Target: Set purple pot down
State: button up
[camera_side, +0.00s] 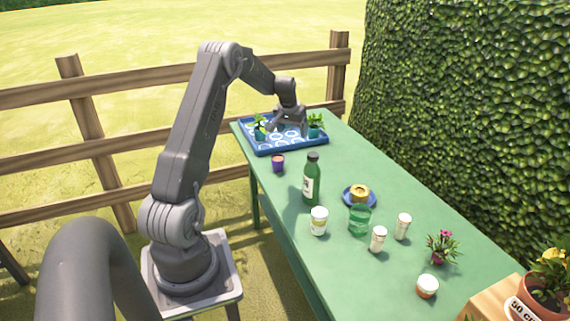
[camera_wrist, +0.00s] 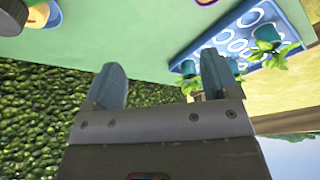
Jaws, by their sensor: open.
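A small purple pot (camera_side: 278,163) stands upright on the green table, just in front of the blue tray and apart from it. Another plant with pink flowers in a purple-looking pot (camera_side: 438,256) stands near the table's right end. My gripper (camera_side: 287,128) is over the blue tray (camera_side: 262,151), behind the small purple pot. In the wrist view my gripper (camera_wrist: 163,65) has its two fingers wide apart with nothing between them. A small purple shape shows at that view's top edge, too cut off to name surely.
Two teal pots with green plants (camera_side: 260,131) (camera_side: 315,130) stand in the tray, on either side of my gripper. A green bottle (camera_side: 311,182), a blue plate (camera_side: 349,198), a green glass (camera_side: 359,221) and several jars crowd the table's middle. A hedge (camera_side: 470,110) rises behind.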

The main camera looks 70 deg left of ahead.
jog(key=d+r+m+t, duration=0.1)
jog(key=d+r, duration=0.4)
jog(key=d, duration=0.4)
jog(key=s+d+r+m, duration=0.1)
jog(key=d+r+m, duration=0.1)
jog(key=d+r, duration=0.6)
jog(key=d+r+m+t, duration=0.1)
jog(key=d+r, duration=0.2)
jog(key=d, duration=0.8)
jog(key=s+d+m+t+h, duration=0.1)
jog(key=s+d+m, duration=0.3)
jog(key=s+d, duration=1.4)
jog(key=shift+s+d+h, duration=0.15)
jog(key=shift+s+h, duration=0.3)
jog(key=shift+h, duration=0.15)
